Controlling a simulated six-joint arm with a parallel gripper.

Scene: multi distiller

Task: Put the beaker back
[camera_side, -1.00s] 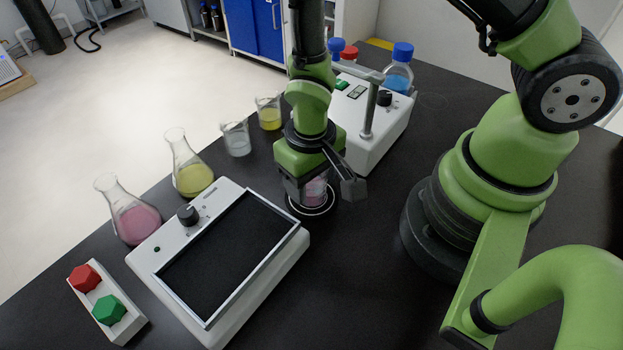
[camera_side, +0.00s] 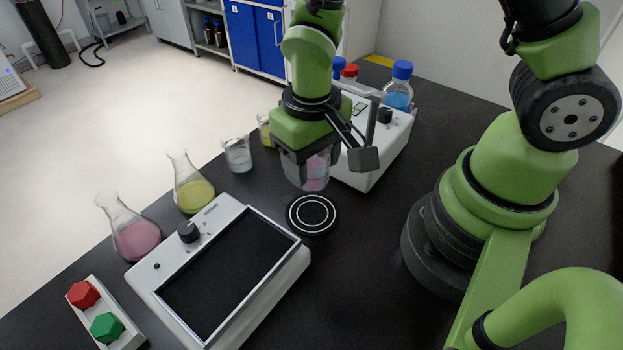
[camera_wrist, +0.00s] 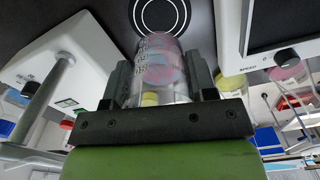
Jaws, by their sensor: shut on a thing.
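My gripper (camera_side: 308,172) is shut on a clear glass beaker (camera_side: 317,174) with pink liquid in it. The beaker is held above the table, apart from the round black pad with white rings (camera_side: 312,214). The pad also shows in the wrist view (camera_wrist: 160,14), beyond the beaker. My gripper body hides the beaker's upper part in the side view.
A white device with a dark top (camera_side: 230,275) stands front left. A white stirrer (camera_side: 378,150) with a metal post is close behind my gripper. Flasks with pink (camera_side: 135,236) and yellow (camera_side: 192,186) liquid and a clear beaker (camera_side: 237,156) line the left edge. Blue-capped bottle (camera_side: 398,88) behind.

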